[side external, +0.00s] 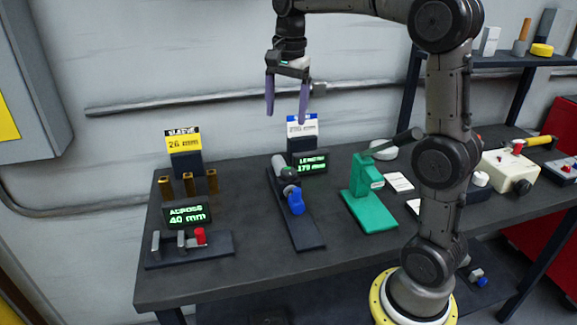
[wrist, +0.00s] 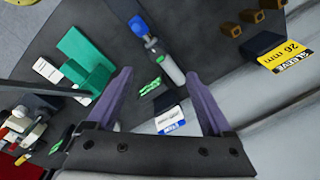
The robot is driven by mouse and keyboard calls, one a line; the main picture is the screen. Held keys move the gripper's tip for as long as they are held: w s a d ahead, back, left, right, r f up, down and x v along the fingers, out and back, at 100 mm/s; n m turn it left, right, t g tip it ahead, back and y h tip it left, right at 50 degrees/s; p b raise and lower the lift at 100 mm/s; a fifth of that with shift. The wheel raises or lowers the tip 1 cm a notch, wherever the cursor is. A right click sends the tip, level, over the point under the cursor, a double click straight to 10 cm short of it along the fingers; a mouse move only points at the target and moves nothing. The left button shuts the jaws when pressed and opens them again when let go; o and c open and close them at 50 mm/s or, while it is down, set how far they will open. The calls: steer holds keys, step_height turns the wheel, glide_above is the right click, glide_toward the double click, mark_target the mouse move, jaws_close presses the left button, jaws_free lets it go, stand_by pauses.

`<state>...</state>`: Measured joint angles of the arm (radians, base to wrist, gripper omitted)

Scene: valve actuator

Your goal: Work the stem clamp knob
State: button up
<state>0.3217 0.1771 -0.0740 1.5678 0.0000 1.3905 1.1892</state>
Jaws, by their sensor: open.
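No label marks a stem clamp knob, so I cannot tell which knob it is. A dark rail fixture (side external: 308,232) in the middle of the bench carries a grey cylinder, a green ring (side external: 289,172) and a blue knob (side external: 296,202). The blue knob also shows at the top of the wrist view (wrist: 138,25). A red knob (side external: 200,236) sits on the low gauge block (side external: 215,249) at the front left. My gripper (side external: 287,115) is open and empty, high above the back of the bench; its purple fingers show apart in the wrist view (wrist: 158,74).
Lit displays read "ACROSS 40 mm" (side external: 187,215) and "LENGTH 179 mm" (side external: 312,164). Several brown sleeves (side external: 188,184) stand by a yellow "SLEEVE 26 mm" card (side external: 184,143). A green press (side external: 361,190) with a dark lever stands right of the rail. Bare bench lies between fixtures.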

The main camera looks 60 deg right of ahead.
mark_target(288, 170)
steer(key=shift+m+g, duration=0.3)
steer(key=shift+g, duration=0.2)
steer(key=d+f, duration=0.1)
steer(key=f, duration=0.4)
steer(key=d+f, duration=0.1)
steer(key=f, duration=0.5)
steer(key=w+d+f, duration=0.1)
steer(key=f, duration=0.5)
steer(key=shift+w+d+f, duration=0.1)
steer(key=shift+f, duration=0.15)
jaws_close()
